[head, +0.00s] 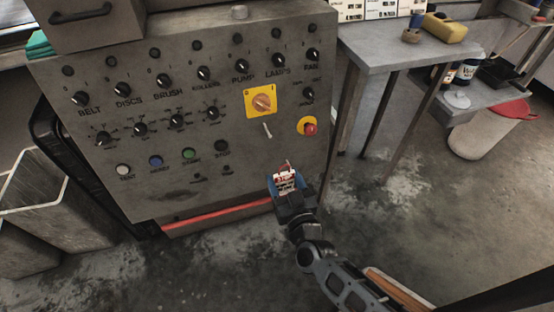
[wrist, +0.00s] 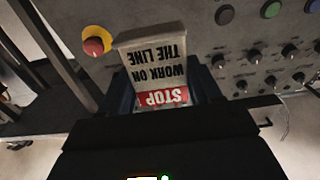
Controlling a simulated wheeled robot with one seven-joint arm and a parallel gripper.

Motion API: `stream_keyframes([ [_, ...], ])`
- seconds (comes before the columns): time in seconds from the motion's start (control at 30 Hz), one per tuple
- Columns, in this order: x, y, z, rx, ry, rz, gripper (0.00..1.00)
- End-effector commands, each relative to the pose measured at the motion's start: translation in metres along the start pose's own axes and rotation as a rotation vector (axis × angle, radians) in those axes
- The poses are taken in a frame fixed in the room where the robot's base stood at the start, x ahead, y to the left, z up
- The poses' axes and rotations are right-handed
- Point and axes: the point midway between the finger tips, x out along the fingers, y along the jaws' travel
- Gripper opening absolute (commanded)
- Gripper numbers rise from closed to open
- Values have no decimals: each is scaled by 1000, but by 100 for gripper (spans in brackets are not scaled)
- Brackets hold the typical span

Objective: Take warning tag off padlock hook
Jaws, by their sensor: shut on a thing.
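The warning tag (head: 285,178) is a white card with a red band. In the wrist view the tag (wrist: 158,62) shows upside down, reading "STOP" and "WORK ON THE LINE". My gripper (head: 285,186) is shut on the tag, with dark blue fingers on either side of it. It holds the tag in front of the lower right of the grey control panel (head: 120,190). A small pale hook-like piece (head: 267,130) is on the panel below the yellow-backed rotary switch (head: 262,103). The tag is below this piece and looks apart from it. I cannot make out a padlock.
A red emergency button (head: 309,128) on yellow is right of the hook-like piece. Rows of knobs and buttons cover the panel. A grey table (head: 385,45) stands right, with a yellow sponge (head: 445,27). A pale bin (head: 485,135) stands beyond. Open floor lies below the panel.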

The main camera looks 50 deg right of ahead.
Motion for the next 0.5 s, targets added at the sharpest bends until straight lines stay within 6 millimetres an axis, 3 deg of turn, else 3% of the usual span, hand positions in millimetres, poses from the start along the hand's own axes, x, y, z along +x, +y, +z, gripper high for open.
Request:
stream_keyframes([
  [0.2,-25,0,-1,0,0,1,34],
  [0.5,-30,0,-10,0,2,2,34],
])
